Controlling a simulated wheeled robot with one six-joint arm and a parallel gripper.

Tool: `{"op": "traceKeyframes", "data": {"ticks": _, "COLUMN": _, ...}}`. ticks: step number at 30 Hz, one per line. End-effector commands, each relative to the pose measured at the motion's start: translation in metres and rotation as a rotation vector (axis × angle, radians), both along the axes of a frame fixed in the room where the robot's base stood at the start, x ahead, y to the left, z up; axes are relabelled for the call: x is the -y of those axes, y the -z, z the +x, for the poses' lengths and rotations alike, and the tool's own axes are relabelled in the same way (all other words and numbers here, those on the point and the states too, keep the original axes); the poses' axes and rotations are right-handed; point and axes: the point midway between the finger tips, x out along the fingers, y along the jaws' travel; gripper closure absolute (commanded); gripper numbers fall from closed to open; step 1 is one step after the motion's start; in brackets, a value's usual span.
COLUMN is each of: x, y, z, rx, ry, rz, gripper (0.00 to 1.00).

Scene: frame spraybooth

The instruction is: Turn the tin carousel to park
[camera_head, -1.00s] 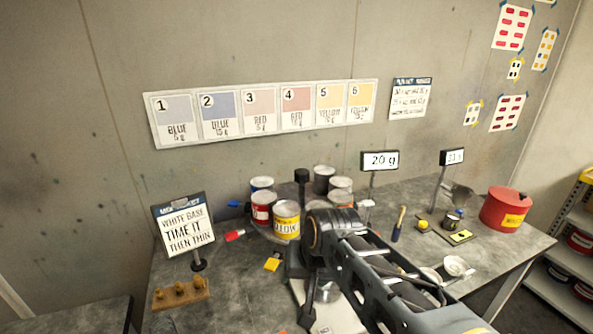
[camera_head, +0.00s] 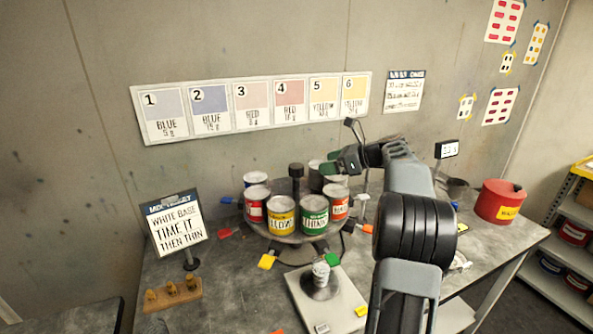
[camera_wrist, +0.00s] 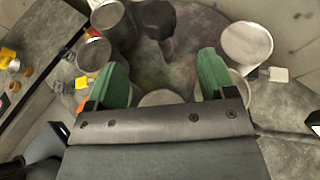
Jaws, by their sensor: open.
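The tin carousel (camera_head: 262,231) is a round grey turntable on the bench with several paint tins around its rim. A dark knobbed post (camera_head: 296,180) stands at its centre. A red tin (camera_head: 256,208), a yellow tin (camera_head: 281,219), a green tin (camera_head: 314,217) and an orange-red tin (camera_head: 338,203) face the front. My gripper (camera_head: 336,164) is open above the back right of the carousel. In the wrist view its green fingers (camera_wrist: 163,82) are spread over the platter, with tins on both sides and the post ahead. Its contact with any tin cannot be told.
A scale (camera_head: 340,299) with a small white object stands in front. A mix target sign (camera_head: 177,222) is left and a red waste can (camera_head: 499,203) right.

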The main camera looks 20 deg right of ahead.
Motion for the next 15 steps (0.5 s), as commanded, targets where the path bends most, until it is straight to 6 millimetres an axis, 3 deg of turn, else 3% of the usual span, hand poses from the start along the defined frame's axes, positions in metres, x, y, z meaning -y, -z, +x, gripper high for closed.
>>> {"op": "traceKeyframes", "data": {"ticks": 15, "x": -0.062, "y": 0.035, "z": 0.062, "rx": -0.001, "ry": -0.005, "rz": -0.003, "gripper": 0.23}}
